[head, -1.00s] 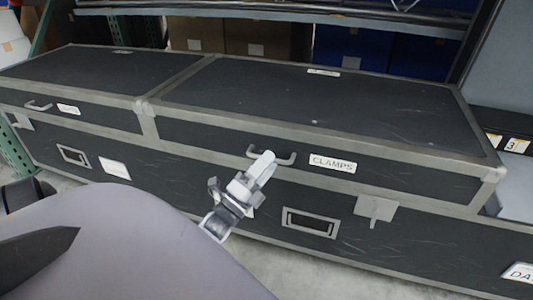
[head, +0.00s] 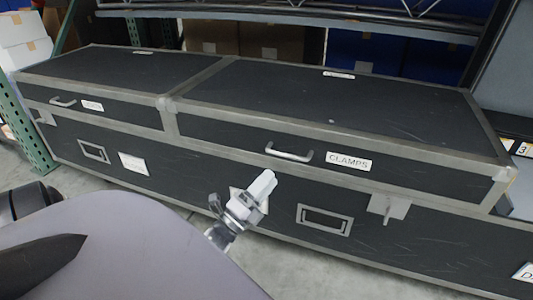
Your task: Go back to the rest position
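My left gripper (head: 264,190) is in the lower middle of the head view, in front of the large black case (head: 340,222). Its pale fingers appear together, but from this angle I cannot tell whether a gap lies between them. It is apart from the handle (head: 289,153) on the case's lid, which carries a CLAMPS label (head: 349,161). Nothing shows in the fingers. My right gripper is out of view.
A second lid with a handle (head: 63,102) adjoins on the left. Shelving with cardboard boxes (head: 270,42) and blue bins (head: 365,55) stands behind. A green rack post (head: 27,125) is at far left. Bare floor (head: 290,272) lies in front.

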